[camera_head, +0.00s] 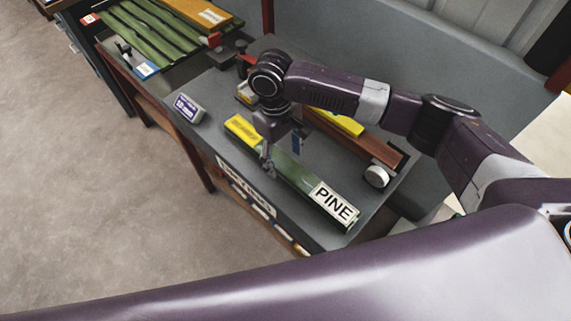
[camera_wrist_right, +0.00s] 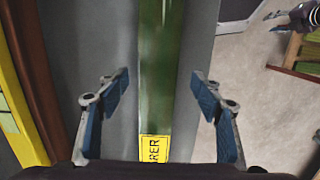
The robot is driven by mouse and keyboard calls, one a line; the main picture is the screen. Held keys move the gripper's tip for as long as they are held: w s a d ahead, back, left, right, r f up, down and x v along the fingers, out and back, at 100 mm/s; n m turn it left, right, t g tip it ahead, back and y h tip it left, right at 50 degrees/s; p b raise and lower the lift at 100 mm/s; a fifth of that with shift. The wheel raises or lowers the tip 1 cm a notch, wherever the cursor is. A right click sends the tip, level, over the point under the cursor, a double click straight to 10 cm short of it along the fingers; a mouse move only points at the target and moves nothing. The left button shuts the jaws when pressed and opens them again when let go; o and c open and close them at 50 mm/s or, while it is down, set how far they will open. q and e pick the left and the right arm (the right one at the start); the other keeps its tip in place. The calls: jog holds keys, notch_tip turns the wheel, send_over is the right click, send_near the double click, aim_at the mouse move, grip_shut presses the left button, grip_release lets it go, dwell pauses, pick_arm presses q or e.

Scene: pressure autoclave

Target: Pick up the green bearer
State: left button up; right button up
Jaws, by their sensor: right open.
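The green bearer (camera_head: 292,172) is a long green bar lying on the grey tabletop, with a yellow label at its far left end and a white "PINE" label at its near right end. My right gripper (camera_head: 283,156) is open above it, with its fingers on either side of the bar in the picture. In the right wrist view the green bearer (camera_wrist_right: 158,70) runs between the two blue finger pads, with gaps on both sides. Whether the fingertips reach down beside it cannot be told. A small part of what looks like my left gripper (camera_wrist_right: 275,20) shows at the top right.
A brown bar (camera_head: 365,150) and a yellow bar (camera_head: 345,124) lie behind the bearer. A round white object (camera_head: 376,177) is near the right edge. A grey block with a label (camera_head: 188,108) is at the left. Green slats (camera_head: 145,30) lie on another bench.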

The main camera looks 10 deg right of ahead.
aim_at(285, 164)
jog(key=f, duration=0.3)
jog(key=shift+d, duration=0.2)
jog(key=shift+f, duration=0.45)
jog(key=c, duration=1.2)
grip_shut()
pick_arm(q)
jog(key=shift+w+d+r, duration=0.1)
jog(key=shift+w+r, duration=0.15)
jog(key=shift+w, duration=0.2)
jog(key=shift+w+r, duration=0.2)
jog(key=shift+w, duration=0.25)
pick_arm(e)
jog(key=shift+r, duration=0.1)
